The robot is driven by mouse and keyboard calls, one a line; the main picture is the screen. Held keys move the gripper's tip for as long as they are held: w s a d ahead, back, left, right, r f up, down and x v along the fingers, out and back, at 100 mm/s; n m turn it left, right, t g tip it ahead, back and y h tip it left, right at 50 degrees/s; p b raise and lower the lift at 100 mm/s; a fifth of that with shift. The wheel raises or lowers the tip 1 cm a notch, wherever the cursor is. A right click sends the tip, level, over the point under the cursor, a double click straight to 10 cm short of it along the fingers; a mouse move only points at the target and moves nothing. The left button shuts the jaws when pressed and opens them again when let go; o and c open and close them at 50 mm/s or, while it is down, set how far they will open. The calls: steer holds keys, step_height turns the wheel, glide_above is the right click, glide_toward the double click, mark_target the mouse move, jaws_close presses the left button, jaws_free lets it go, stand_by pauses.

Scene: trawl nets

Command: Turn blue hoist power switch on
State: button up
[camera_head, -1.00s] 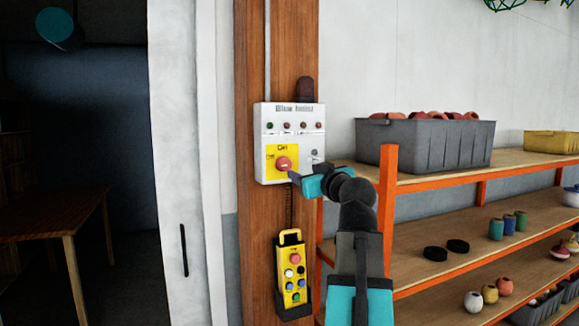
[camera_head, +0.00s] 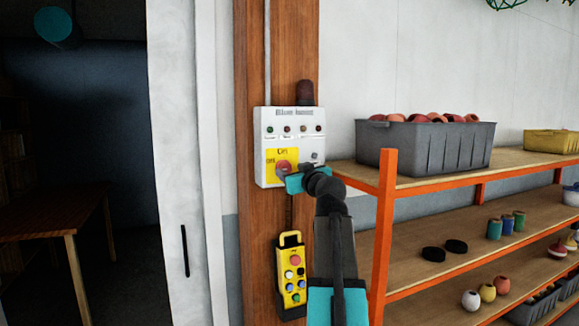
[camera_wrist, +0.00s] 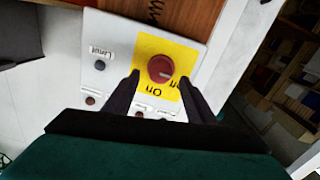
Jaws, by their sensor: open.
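The white hoist control box (camera_head: 309,146) hangs on a wooden post. Its yellow plate (camera_head: 270,153) carries a red rotary knob (camera_head: 282,166), with On above and Off to its left. In the wrist view the plate appears upside down, and the pale mark on the knob (camera_wrist: 160,67) slants towards the Off label. My gripper (camera_head: 288,179) is at the lower edge of the knob in the head view. In the wrist view its two dark fingers are open, one on each side of the knob. Contact with the knob cannot be told.
A yellow pendant control (camera_head: 290,270) hangs below the box. To the right an orange-framed shelf (camera_head: 385,215) holds a grey crate (camera_head: 440,146), spools and floats.

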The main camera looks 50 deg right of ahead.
mark_target(287, 168)
steer(key=shift+p+x, duration=0.4)
steer(key=shift+x, duration=1.25)
